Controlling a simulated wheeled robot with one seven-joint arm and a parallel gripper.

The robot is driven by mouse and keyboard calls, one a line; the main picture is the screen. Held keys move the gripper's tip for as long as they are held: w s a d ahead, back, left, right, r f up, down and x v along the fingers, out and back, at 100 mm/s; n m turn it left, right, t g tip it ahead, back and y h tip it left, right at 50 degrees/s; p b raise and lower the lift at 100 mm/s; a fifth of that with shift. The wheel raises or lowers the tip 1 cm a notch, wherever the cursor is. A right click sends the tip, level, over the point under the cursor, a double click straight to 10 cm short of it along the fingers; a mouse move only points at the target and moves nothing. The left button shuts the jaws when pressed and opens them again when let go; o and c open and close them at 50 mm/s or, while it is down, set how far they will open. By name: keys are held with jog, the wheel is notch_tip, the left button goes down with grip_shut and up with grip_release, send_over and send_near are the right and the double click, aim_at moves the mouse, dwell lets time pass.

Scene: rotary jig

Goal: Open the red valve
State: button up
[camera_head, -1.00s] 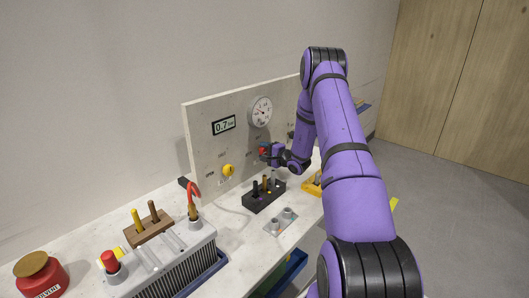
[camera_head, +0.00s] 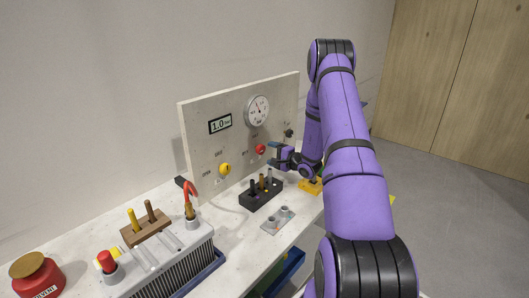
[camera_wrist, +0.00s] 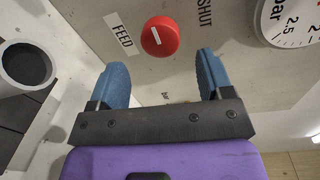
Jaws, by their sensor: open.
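The red valve (camera_head: 260,148) is a round red knob on the upright panel (camera_head: 240,117), below the dial gauge. My gripper (camera_head: 274,149) is open and empty in front of the panel, just right of the red valve. In the wrist view the two blue fingertips of my gripper (camera_wrist: 161,75) are spread apart, with the knob beyond them and not between them.
A dial gauge (camera_head: 258,111) and a digital display (camera_head: 220,124) reading 1.0 are on the panel. A yellow knob (camera_head: 225,169) sits left of the red valve. A black block (camera_head: 261,194) with upright pegs stands on the bench below. A grey plate (camera_head: 278,219) lies in front.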

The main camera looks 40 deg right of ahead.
jog(key=shift+s+d+r, duration=0.1)
jog(key=shift+s+d, duration=0.05)
jog(key=shift+s, duration=1)
jog(key=shift+s+d+r, duration=0.1)
jog(key=shift+s+d, duration=0.05)
jog(key=shift+s, duration=0.95)
